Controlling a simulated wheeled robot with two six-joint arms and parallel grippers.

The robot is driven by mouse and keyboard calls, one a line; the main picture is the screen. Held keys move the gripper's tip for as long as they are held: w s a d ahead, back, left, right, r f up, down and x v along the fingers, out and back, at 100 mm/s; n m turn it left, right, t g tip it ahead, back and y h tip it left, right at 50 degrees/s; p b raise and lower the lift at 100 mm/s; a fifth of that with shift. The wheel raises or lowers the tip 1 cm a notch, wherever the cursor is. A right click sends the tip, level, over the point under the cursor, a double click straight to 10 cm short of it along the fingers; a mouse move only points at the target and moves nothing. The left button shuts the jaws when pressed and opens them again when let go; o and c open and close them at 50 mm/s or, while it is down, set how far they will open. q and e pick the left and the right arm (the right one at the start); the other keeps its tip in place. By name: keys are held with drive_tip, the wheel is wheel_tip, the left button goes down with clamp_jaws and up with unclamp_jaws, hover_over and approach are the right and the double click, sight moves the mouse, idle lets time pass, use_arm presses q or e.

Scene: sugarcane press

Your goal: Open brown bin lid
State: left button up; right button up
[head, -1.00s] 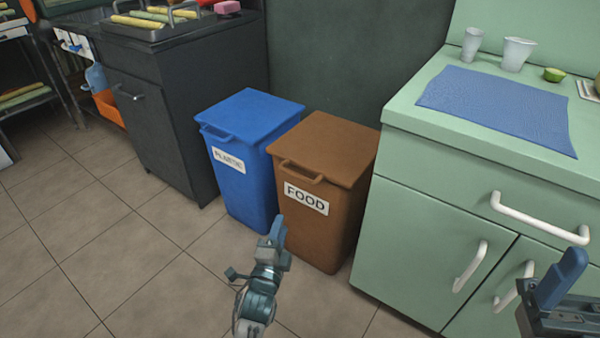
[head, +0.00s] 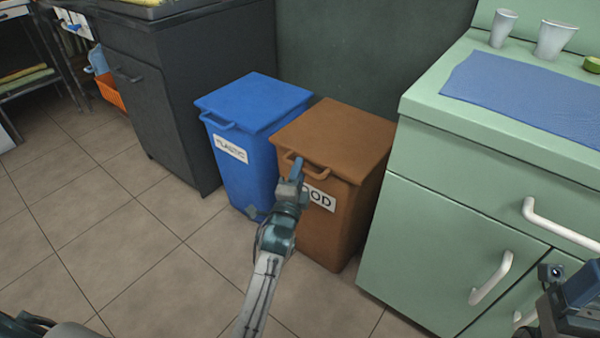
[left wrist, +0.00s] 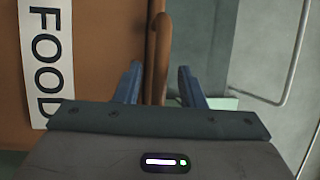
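The brown bin (head: 325,235) stands on the floor with its lid (head: 335,135) closed. A brown handle (head: 318,169) sticks out at the lid's front edge, above the white FOOD label (head: 322,199). My left gripper (head: 297,168) is in front of the handle and covers part of the label. In the left wrist view the left gripper (left wrist: 159,85) is open, and the handle (left wrist: 158,50) shows between its two blue fingers. I cannot tell whether they touch it. My right gripper (head: 575,285) is at the lower right edge, partly cut off, and its opening is unclear.
A blue PLASTIC bin (head: 250,105) stands close on the left of the brown bin. A green counter (head: 470,210) with white handles stands close on the right. A dark cabinet (head: 180,100) is at the left. The floor (head: 120,240) in front is clear.

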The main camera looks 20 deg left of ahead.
use_arm(q)
drive_tip(key=shift+w+r, duration=0.15)
drive_tip(key=shift+w, duration=0.65)
drive_tip(key=shift+c, duration=0.5)
clamp_jaws()
